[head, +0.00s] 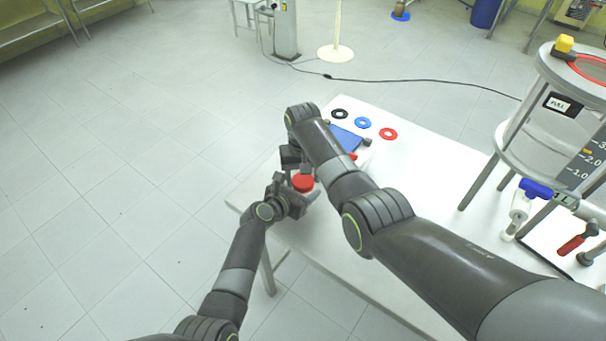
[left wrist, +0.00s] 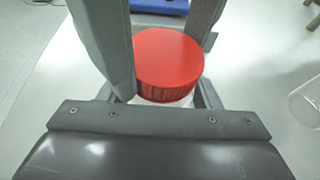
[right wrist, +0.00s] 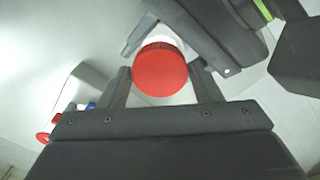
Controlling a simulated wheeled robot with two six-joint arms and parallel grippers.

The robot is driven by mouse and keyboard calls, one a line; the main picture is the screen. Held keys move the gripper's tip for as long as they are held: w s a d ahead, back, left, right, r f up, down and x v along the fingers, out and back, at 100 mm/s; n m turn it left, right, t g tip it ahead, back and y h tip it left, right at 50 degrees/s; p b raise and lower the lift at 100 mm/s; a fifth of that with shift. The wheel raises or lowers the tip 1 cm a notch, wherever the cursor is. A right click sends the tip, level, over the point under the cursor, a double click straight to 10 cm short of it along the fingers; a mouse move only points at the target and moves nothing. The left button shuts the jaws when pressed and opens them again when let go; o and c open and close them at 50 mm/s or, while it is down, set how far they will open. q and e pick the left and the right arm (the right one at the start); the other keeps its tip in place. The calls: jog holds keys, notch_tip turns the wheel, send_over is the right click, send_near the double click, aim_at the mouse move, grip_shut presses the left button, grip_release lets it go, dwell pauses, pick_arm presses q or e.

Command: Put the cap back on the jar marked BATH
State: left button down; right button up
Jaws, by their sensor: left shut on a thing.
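The red cap (head: 303,182) is over the table's left end, between my two grippers. In the left wrist view the cap (left wrist: 168,58) sits over a white jar (left wrist: 178,102), mostly hidden below it. No BATH marking is readable. My left gripper (head: 293,193) is shut on the jar under the cap. My right gripper (head: 296,168) is at the cap; in the right wrist view its fingers stand either side of the cap (right wrist: 161,70), apparently open with slim gaps. Whether the cap is fully seated on the jar I cannot tell.
A glass reactor (head: 545,130) stands at the right. A clear glass vessel (left wrist: 306,100) shows in the left wrist view.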

jog(key=c, duration=0.6)
jog(key=o, duration=1.1)
pick_arm(q)
jog(key=shift+r, duration=0.1)
pick_arm(e)
jog(key=shift+a, duration=0.1)
notch_tip(320, 180, up, 12)
jog(key=shift+r, duration=0.1)
pick_arm(q)
jog(key=shift+c, duration=1.9)
grip_release()
